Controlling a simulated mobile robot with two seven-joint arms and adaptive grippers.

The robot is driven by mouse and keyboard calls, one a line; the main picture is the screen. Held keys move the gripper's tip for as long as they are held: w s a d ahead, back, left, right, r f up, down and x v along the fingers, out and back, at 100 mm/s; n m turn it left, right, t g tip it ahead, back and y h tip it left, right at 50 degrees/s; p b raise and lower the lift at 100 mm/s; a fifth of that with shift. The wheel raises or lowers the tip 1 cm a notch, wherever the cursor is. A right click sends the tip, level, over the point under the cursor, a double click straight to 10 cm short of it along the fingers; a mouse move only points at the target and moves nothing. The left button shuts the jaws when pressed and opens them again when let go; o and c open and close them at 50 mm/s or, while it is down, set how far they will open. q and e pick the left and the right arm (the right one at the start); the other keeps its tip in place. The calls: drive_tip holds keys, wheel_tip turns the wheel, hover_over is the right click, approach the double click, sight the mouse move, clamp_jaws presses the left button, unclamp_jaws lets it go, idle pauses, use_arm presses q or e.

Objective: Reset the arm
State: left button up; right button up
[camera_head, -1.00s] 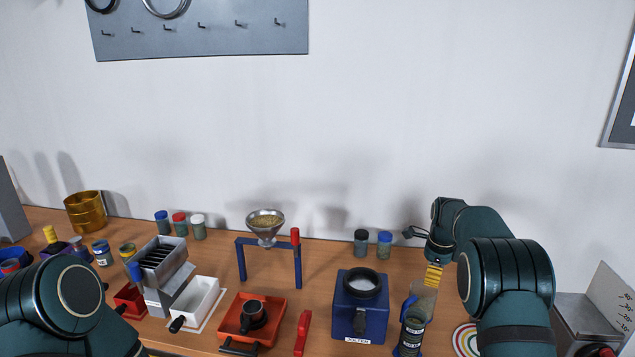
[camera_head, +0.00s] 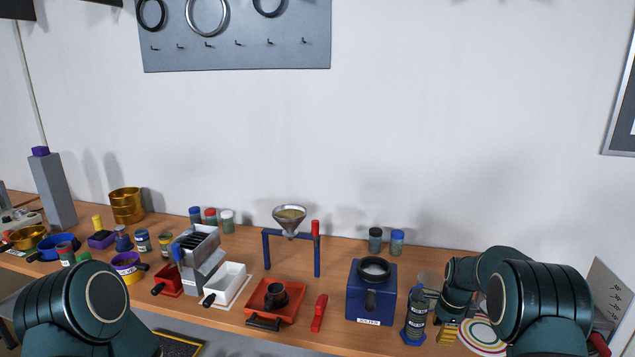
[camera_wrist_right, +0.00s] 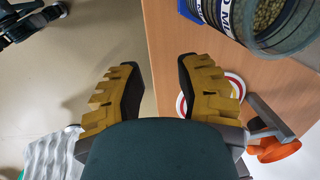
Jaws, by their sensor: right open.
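My right arm comes in at the right of the head view, and its gripper (camera_head: 447,333) is low by the bench's front edge, mostly hidden by the wrist. In the right wrist view the gripper (camera_wrist_right: 157,88) is open, its two yellow fingers wide apart with nothing between them. One finger is over the floor, the other over the bench top. My left arm shows at the lower left of the head view; its gripper is out of view.
A dark labelled bottle (camera_head: 416,312) stands just left of the right gripper. A blue jolter box (camera_head: 371,305), a red tray (camera_head: 290,312) and a funnel stand (camera_head: 290,236) stand further left. A ringed round mat (camera_head: 484,337) lies beside the right arm.

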drive_tip(key=s+a+f+n+y, duration=0.1)
drive_tip(key=s+a+f+n, duration=0.8)
drive_tip(key=s+a+f, duration=0.5)
drive_tip(key=s+a+n+y, duration=0.1)
drive_tip(key=s+a+n, duration=0.3)
drive_tip(key=s, duration=0.5)
drive_tip(key=s+a+r+n+y, duration=0.1)
drive_tip(key=s+a+n, duration=0.3)
drive_tip(key=s, duration=0.5)
drive_tip(key=shift+s+r+n, duration=0.15)
drive_tip(key=shift+n, duration=0.45)
